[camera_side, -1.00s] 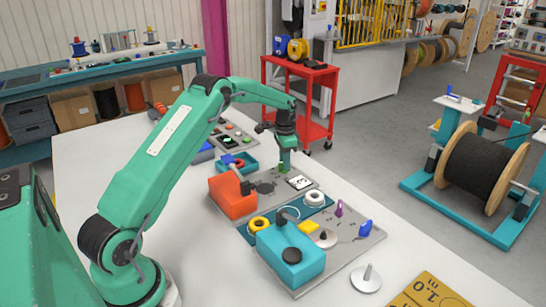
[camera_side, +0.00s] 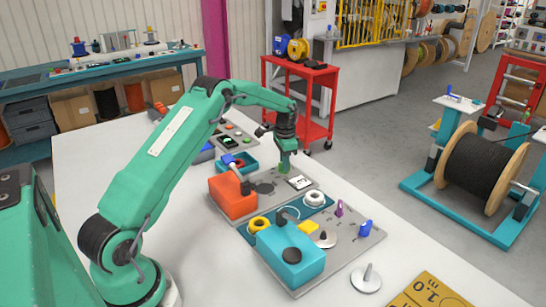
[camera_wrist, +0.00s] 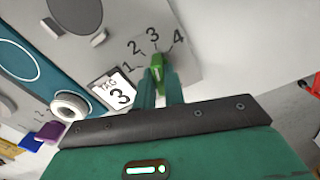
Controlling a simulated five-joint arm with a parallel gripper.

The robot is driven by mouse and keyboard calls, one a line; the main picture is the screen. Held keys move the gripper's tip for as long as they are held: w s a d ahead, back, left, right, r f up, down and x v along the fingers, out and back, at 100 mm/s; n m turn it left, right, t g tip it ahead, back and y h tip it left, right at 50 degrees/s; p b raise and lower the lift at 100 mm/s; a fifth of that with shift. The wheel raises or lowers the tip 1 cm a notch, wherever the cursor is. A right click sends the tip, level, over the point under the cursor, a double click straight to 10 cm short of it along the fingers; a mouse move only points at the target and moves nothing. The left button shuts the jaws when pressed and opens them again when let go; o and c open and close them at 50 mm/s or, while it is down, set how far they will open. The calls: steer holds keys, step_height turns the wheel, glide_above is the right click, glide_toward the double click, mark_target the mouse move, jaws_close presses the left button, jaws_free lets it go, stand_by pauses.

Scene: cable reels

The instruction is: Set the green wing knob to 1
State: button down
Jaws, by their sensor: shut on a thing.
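The green wing knob (camera_wrist: 157,66) sits on a grey panel in the wrist view, with the printed numbers 1, 2, 3 and 4 in an arc around it. Its visible end points roughly toward the 3. My gripper (camera_wrist: 160,84) is shut on the knob, with a finger on each side; the fingers hide its lower part. In the side view my gripper (camera_side: 284,172) points down at the panel's far end, and the knob cannot be told apart from the green fingers there.
A white ring (camera_wrist: 70,105) and a purple wing knob (camera_wrist: 50,131) are farther left. In the side view an orange block (camera_side: 232,197) and a teal block (camera_side: 290,258) stand nearby.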

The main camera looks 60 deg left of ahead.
steer(key=n, duration=0.7)
steer(key=shift+n, duration=2.3)
steer(key=shift+n, duration=2.2)
steer(key=c, duration=1.5)
jaws_free()
steer(key=shift+r, duration=0.1)
